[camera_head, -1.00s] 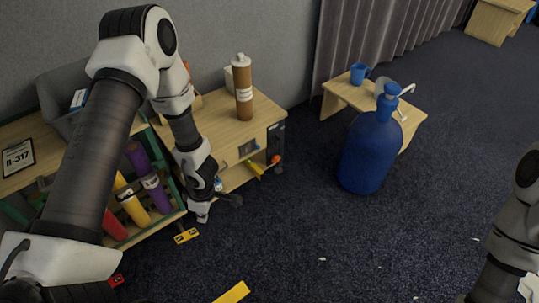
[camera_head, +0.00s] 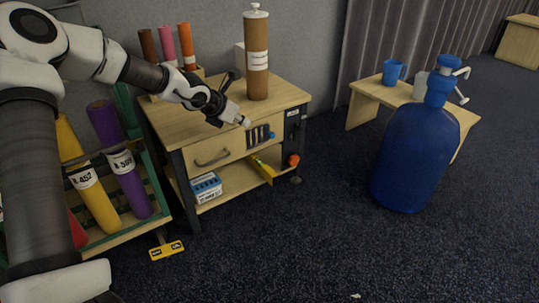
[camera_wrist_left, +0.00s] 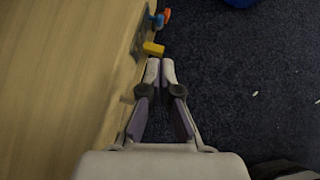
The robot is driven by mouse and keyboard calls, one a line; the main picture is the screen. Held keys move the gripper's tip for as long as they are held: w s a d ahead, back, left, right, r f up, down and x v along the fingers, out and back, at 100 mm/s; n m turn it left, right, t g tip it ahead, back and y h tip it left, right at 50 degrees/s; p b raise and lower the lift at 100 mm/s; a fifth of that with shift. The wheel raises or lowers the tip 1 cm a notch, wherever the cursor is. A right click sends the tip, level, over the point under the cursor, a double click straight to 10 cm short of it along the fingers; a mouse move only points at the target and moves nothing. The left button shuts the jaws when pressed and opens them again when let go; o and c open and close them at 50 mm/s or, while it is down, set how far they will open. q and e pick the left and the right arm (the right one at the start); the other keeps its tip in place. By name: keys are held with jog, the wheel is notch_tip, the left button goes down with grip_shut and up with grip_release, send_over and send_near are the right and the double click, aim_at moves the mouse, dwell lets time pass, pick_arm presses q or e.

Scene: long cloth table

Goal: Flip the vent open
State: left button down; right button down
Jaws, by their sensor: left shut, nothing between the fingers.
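The vent (camera_head: 258,135) is a small panel with dark upright slats in the front of the wooden cabinet (camera_head: 180,122), right of the drawer handle (camera_head: 212,160). I cannot tell how far its slats are turned. My left gripper (camera_head: 245,123) is shut and empty, just in front of the cabinet's top front edge and close above the vent. I cannot tell whether it touches. In the left wrist view the two fingertips (camera_wrist_left: 161,66) are together beside the wooden cabinet top (camera_wrist_left: 50,90); the vent is not clear there. My right gripper is not in view.
A brown cylinder (camera_head: 257,65) stands on the cabinet top. A yellow tool (camera_head: 262,170) and an orange knob (camera_head: 293,160) stick out at the cabinet's right. A rack with coloured tubes (camera_head: 128,180) stands left. A blue bottle (camera_head: 415,155) stands right, with free floor between.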

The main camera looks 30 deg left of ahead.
aim_at(270, 135)
pick_arm(q)
jog(key=shift+w+r, duration=0.1)
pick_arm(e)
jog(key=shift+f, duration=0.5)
